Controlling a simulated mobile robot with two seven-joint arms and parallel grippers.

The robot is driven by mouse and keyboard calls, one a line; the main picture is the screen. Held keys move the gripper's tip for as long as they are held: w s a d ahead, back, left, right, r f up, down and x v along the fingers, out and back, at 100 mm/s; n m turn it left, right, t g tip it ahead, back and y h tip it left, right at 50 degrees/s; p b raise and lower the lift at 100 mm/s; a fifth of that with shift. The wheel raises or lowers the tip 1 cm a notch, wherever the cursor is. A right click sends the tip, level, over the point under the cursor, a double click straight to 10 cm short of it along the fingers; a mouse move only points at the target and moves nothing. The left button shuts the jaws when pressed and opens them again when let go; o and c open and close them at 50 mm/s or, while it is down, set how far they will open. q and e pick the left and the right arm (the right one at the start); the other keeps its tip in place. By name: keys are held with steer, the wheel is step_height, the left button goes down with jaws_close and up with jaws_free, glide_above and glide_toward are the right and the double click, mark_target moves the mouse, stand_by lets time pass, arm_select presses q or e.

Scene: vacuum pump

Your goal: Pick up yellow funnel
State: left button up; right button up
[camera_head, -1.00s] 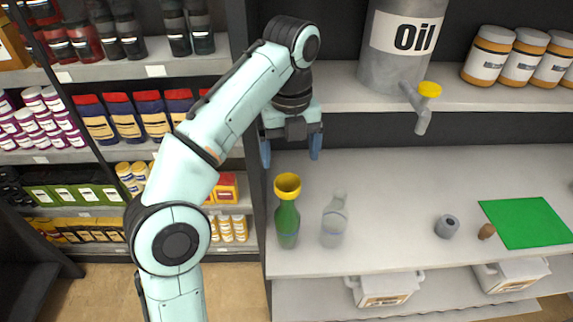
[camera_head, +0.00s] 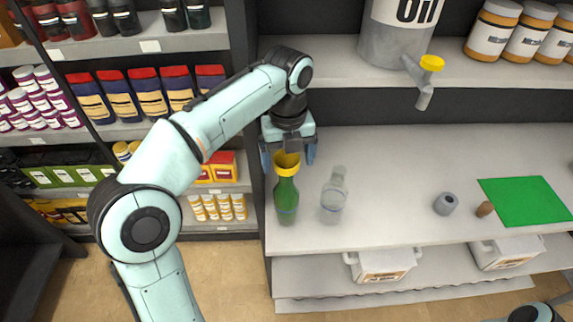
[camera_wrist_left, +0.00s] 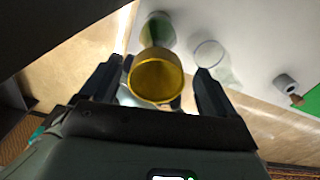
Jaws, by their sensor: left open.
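The yellow funnel (camera_head: 287,168) sits upright in the mouth of a green bottle (camera_head: 286,202) at the left end of the white counter. My left gripper (camera_head: 288,156) is open above and around the funnel. In the left wrist view the funnel's round rim (camera_wrist_left: 157,76) lies between the two open fingers (camera_wrist_left: 157,72), with a gap on each side, so it is not clamped. The green bottle (camera_wrist_left: 159,30) shows partly behind the funnel in that view. My right gripper is not in view.
A clear bottle (camera_head: 333,196) stands close to the right of the green one. A grey ring-shaped part (camera_head: 445,204), a small brown piece (camera_head: 485,209) and a green mat (camera_head: 525,201) lie farther right. The oil tank's spout (camera_head: 425,95) hangs above the counter.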

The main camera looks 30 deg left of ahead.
arm_select(q)
steer(key=f, duration=0.4)
steer(key=shift+s+a+f+b, duration=0.1)
steer(key=shift+s+b, duration=0.3)
steer(key=shift+w, duration=0.1)
steer(key=shift+w, duration=0.1)
steer(key=c, duration=1.2)
steer(key=shift+r, duration=0.2)
